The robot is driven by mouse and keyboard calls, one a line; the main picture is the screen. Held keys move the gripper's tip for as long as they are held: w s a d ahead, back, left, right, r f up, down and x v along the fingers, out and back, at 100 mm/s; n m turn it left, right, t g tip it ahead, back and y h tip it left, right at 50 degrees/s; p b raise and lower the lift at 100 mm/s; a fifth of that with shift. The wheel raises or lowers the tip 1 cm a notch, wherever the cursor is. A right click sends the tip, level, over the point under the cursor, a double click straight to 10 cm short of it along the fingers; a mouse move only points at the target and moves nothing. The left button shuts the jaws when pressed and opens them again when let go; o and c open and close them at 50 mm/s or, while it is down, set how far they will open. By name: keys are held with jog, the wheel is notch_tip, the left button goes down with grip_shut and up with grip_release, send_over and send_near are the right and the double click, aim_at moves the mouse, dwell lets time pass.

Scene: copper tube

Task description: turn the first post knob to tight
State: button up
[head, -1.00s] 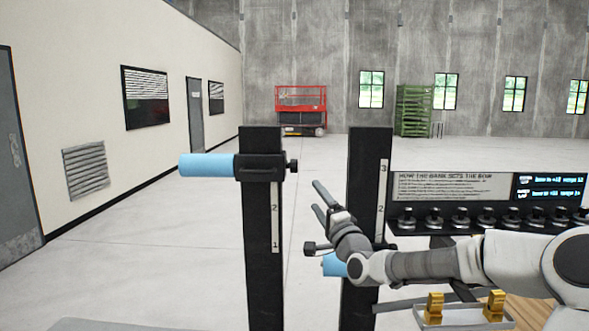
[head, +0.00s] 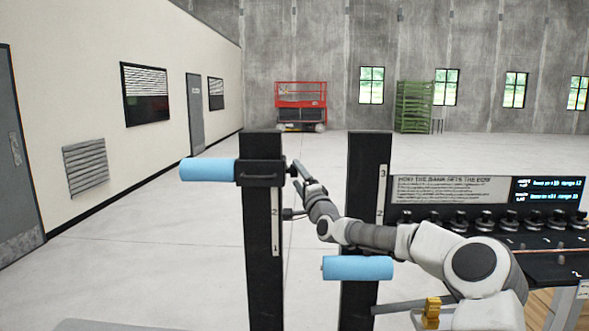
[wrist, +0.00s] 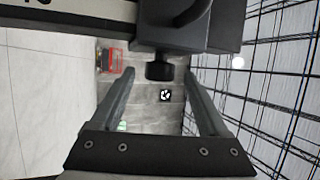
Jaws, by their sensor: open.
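The near black post (head: 262,225) at the left carries a black sleeve (head: 258,173) with a light-blue roller (head: 208,169) sticking out left. The sleeve's small dark knob shows in the wrist view (wrist: 160,70), near the far ends of my fingers and roughly between them. My gripper (head: 298,174) is just right of that sleeve in the head view and overlaps the knob's place there. Its two fingers stand apart, open and empty; the wrist view also shows the gripper (wrist: 158,75). I cannot tell whether a finger touches the knob. The knob's marking is not readable.
A second black post (head: 368,160) stands to the right, with a lower light-blue roller (head: 357,268); my arm passes in front of it. A bench panel with several black knobs (head: 460,220) is at the right. Open floor (head: 150,265) lies left.

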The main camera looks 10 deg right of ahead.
aim_at(297, 174)
jog(key=shift+p+x, duration=0.35)
jog(key=shift+x, duration=1.25)
grip_shut()
